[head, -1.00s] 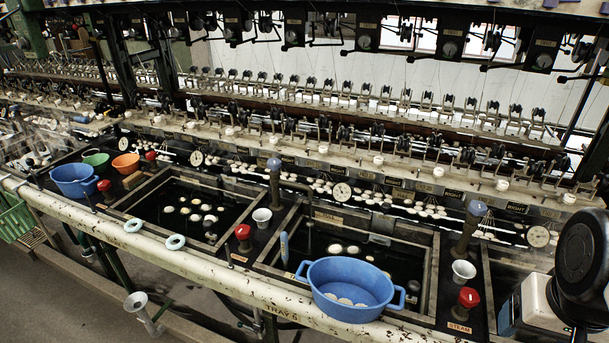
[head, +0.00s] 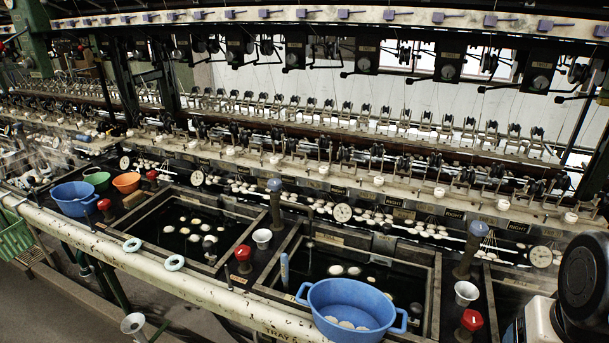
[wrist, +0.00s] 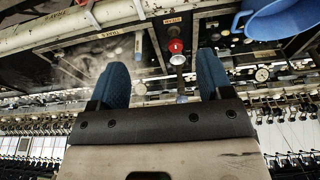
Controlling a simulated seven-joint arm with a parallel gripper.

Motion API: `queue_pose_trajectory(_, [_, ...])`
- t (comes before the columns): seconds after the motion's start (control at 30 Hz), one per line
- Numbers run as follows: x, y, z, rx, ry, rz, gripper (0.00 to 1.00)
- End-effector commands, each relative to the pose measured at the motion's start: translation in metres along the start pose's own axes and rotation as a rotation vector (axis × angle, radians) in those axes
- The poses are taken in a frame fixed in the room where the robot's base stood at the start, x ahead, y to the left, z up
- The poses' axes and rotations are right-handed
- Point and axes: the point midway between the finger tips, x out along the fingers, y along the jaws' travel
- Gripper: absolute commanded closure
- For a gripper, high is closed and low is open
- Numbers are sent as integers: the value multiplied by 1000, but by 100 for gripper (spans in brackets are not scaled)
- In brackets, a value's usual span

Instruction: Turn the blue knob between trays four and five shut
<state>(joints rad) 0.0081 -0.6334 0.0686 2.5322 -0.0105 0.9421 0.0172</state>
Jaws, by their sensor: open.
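Two blue knobs cap dark upright posts in the head view: one (head: 274,185) between the two nearest water trays, another (head: 478,229) right of the tray holding the blue basin. The tray under that basin (head: 436,290) has a partly cut-off label that seems to read TRAY 5. The number of the tray to its left (head: 130,218) is not readable. I cannot tell how far either knob is turned. My gripper (wrist: 162,75) shows two blue fingers, apart and empty, in the wrist view.
A blue basin (head: 350,308) stands on the front edge. A red knob (wrist: 175,46) appears beyond my fingers. Reeling machinery runs behind.

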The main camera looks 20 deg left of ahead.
Motion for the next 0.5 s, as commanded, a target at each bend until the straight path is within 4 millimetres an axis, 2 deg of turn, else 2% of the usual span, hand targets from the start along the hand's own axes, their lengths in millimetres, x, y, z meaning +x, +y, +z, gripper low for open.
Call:
queue_pose_trajectory(0.27, [1, -11, -10, 29, -18, -41, 27])
queue_pose_trajectory(0.37, [4, -24, -22, 65, -41, -89, 27])
queue_pose_trajectory(0.5, [7, -51, -45, 138, -88, -183, 27])
